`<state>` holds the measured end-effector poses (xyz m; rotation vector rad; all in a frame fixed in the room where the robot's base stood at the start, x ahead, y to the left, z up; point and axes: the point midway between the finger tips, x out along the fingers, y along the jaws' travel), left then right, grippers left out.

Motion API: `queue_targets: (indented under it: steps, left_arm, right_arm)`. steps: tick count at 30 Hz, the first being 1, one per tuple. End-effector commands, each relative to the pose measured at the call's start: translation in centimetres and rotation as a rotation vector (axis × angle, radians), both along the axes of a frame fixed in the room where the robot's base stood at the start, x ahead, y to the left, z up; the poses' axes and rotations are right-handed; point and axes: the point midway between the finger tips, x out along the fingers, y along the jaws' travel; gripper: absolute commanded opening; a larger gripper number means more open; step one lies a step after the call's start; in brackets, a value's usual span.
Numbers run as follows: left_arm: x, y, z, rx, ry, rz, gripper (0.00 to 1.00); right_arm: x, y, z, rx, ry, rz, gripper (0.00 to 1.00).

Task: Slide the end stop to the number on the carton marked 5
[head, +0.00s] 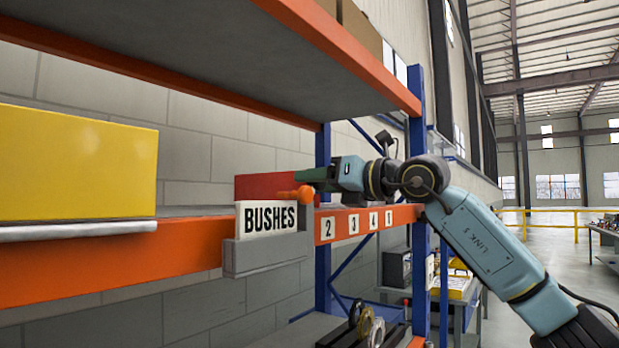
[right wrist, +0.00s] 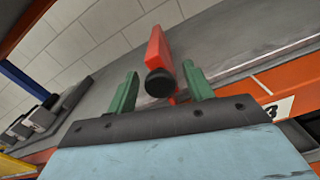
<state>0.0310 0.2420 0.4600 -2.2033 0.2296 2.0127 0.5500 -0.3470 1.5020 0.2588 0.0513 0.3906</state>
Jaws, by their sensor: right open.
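A red end stop (head: 262,186) stands on the orange-edged shelf, partly hidden behind the BUSHES sign. An orange knob-like part (head: 303,194) shows at its right end. In the right wrist view a red bar (right wrist: 157,48) with a black round end (right wrist: 159,83) lies between my fingers. My right gripper (head: 312,177) has green fingers and reaches in from the right at the end stop. In the wrist view the right gripper (right wrist: 162,88) is open, with gaps visible beside the black end. My left gripper is not in view. No carton marked 5 is legible.
The BUSHES sign (head: 266,218) sits in a grey holder on that edge. A yellow box (head: 75,163) stands at left. Brown cartons (head: 360,28) sit on the upper shelf (head: 340,42). A blue upright (head: 417,150) stands right.

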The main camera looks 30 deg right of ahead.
Motion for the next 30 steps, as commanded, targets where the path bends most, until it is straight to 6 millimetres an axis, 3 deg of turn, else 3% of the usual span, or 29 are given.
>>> queue_targets:
  steps: [4,15,27,30]
  left_arm:
    - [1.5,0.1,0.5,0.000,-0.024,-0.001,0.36]
    - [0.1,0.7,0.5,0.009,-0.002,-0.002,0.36]
    - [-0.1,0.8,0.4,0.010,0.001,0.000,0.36]
    - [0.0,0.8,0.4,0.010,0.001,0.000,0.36]
  right_arm:
    - [1.5,0.6,0.1,0.000,0.002,-0.001,0.52]
    - [2.0,0.8,0.0,0.000,0.000,-0.001,0.52]
    - [2.0,0.8,0.0,0.000,0.000,-0.001,0.01]
    - [2.0,0.8,0.0,0.000,0.000,-0.001,0.00]
